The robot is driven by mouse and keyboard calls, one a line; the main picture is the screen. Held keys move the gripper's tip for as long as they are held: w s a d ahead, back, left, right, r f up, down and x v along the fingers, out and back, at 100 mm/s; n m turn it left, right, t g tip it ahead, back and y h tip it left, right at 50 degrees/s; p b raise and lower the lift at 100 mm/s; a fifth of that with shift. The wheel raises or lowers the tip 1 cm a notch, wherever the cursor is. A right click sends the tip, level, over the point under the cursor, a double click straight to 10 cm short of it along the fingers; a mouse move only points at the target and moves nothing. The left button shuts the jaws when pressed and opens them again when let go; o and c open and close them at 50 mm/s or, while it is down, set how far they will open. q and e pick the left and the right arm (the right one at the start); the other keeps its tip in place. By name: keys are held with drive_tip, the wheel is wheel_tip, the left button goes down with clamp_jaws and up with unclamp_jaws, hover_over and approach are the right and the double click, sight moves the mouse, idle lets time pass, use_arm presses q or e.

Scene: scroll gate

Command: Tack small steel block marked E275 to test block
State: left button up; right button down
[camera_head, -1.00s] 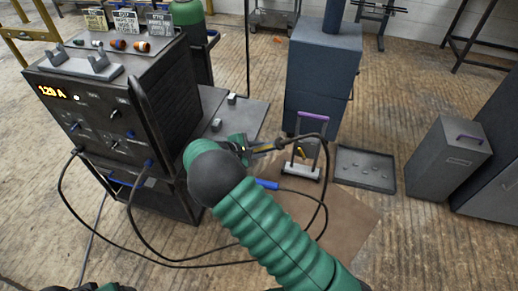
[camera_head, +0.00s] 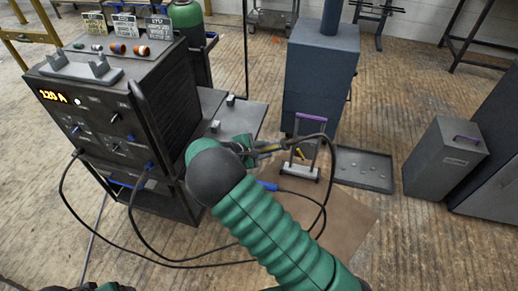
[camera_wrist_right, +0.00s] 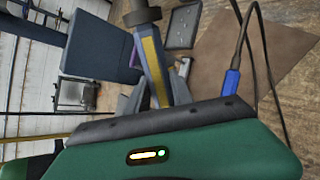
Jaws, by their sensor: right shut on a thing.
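My right gripper (camera_head: 268,149) is shut on a dark tool with a cable, seemingly the torch or electrode holder. In the right wrist view the gripper's fingers (camera_wrist_right: 155,95) close around a part with a yellow stripe; its tip is out of clear view. Two small grey blocks, one (camera_head: 231,99) farther and one (camera_head: 215,126) nearer, sit on the grey bench (camera_head: 245,115) beside the welder. No E275 marking is legible, so I cannot tell which is the small steel block or the test block. My forearm hides part of the bench. My left gripper is not in view.
The welder (camera_head: 120,115) reads 120 A, with label cards (camera_head: 125,25) on top. Cables loop across the floor to a blue connector (camera_head: 267,186). A purple-handled stand (camera_head: 302,160), a tray (camera_head: 364,170), a blue-grey cabinet (camera_head: 318,75) and a grey box (camera_head: 447,158) stand right.

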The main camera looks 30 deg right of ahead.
sight(280, 145)
drive_tip(key=shift+s+d+r+p, duration=1.4)
drive_tip(key=shift+s+d+r, duration=0.5)
drive_tip(key=shift+s+r, duration=0.25)
